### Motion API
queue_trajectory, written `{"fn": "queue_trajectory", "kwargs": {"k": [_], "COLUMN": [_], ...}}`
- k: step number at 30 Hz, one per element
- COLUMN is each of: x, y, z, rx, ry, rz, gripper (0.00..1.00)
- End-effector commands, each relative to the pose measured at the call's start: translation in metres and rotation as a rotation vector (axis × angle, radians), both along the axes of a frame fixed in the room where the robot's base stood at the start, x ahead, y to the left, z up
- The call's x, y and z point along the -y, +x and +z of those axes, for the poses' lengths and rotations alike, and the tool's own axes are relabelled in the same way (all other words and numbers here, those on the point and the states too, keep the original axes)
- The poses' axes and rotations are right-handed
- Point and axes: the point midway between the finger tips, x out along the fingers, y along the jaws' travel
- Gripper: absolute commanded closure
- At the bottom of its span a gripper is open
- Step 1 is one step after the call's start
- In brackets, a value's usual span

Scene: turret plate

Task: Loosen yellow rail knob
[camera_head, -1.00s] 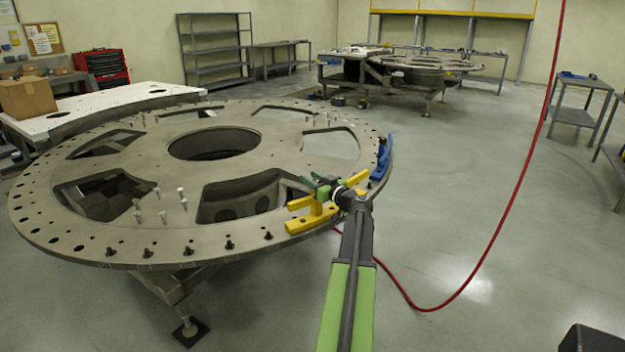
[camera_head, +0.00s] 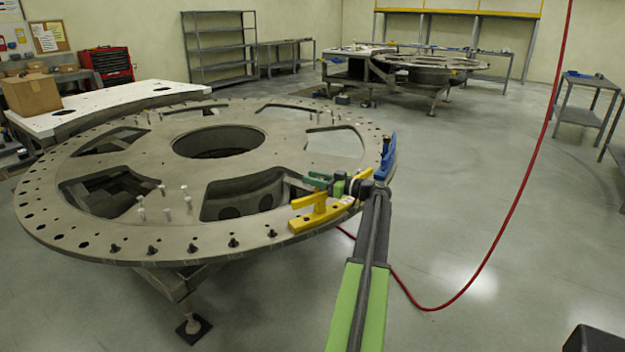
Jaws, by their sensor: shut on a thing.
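A yellow rail (camera_head: 318,221) lies on the rim of the large round metal plate (camera_head: 140,240), at its near right edge. The yellow rail knob (camera_head: 307,201) stands on it as a raised bar on a post. My gripper (camera_head: 339,188) is small in view, at the right of the knob's post and just above the rim. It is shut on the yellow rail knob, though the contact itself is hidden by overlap. Another yellow piece (camera_head: 364,174) shows behind my wrist. A green bar (camera_head: 319,178) is just behind the gripper.
A blue rail (camera_head: 387,158) sits on the rim to the right of my gripper. Several upright pins and dark bolts stand on the plate. A red hose (camera_head: 512,222) hangs and curves over the floor at right. Open floor (camera_head: 520,290) lies to the right.

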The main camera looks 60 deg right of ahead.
Motion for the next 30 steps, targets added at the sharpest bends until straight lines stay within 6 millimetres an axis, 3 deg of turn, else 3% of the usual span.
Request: {"fn": "queue_trajectory", "kwargs": {"k": [7,8,13,23,26,30], "x": [0.0,0.0,0.0,0.001,0.003,0.007], "y": [0.0,0.0,0.0,-0.004,-0.017,-0.053], "z": [0.0,0.0,0.0,0.0,0.0,0.0], "rx": [0.002,0.002,0.001,0.001,0.001,0.001], "ry": [0.0,0.0,0.0,0.0,0.0,0.0], "rz": [-0.001,-0.001,-0.001,-0.002,-0.003,-0.005], "gripper": [1.0,0.65,0.44,0.44,0.44,0.44]}}
